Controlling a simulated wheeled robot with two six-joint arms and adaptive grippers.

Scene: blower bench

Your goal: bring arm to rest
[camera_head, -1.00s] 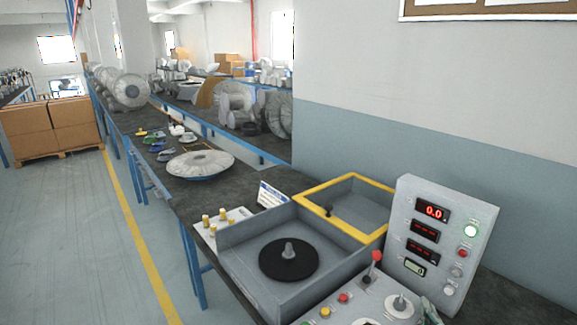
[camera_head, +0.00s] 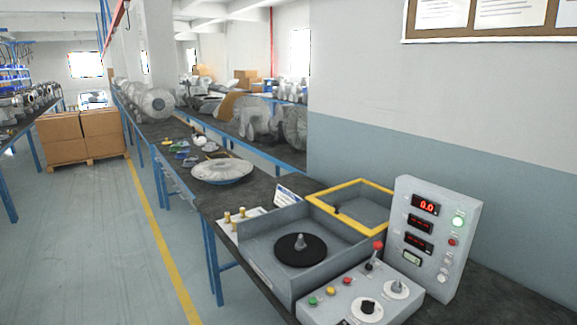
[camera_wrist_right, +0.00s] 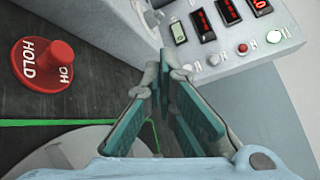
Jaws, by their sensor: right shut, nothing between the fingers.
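My right gripper (camera_wrist_right: 165,75) shows in the right wrist view, its teal finger pads together with nothing between them. Its tips point at the grey display panel (camera_wrist_right: 200,50), and I cannot tell the gap between them. A red round knob marked HOLD (camera_wrist_right: 42,65) stands to the left of the fingers, apart from them. In the head view neither gripper shows. The display panel (camera_head: 431,238) there stands upright on the bench, with its top display reading 0.0 and a green light lit.
A control box (camera_head: 345,300) with buttons and a red-topped lever (camera_head: 376,247) sits before the panel. A grey tray (camera_head: 262,238) with a black disc (camera_head: 300,250) and a yellow-framed box (camera_head: 352,185) stand beside it. A round fan part (camera_head: 222,171) lies farther back. The floor aisle at left is clear.

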